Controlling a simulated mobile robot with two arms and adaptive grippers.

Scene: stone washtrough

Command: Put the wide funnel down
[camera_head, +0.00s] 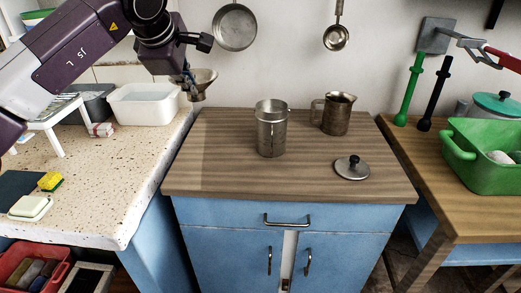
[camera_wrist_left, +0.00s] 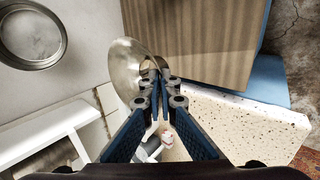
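The wide funnel (camera_head: 203,78) is a metal cone. It hangs in the air near the left back corner of the wooden worktop (camera_head: 225,180), beside the white basin. My left gripper (camera_head: 189,82) is shut on it. In the left wrist view the funnel (camera_wrist_left: 130,68) shows its round side just beyond the fingertips (camera_wrist_left: 160,88), which are close together on its edge or stem; the exact contact is partly hidden. My right gripper is not in view.
On the worktop stand a metal canister (camera_head: 271,132), a metal jug (camera_head: 337,115) and a knobbed lid (camera_head: 351,168). The worktop's left and front parts are clear. A white basin (camera_head: 143,105) stands on the speckled stone top (camera_head: 110,180). A green tub (camera_head: 460,148) is at right.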

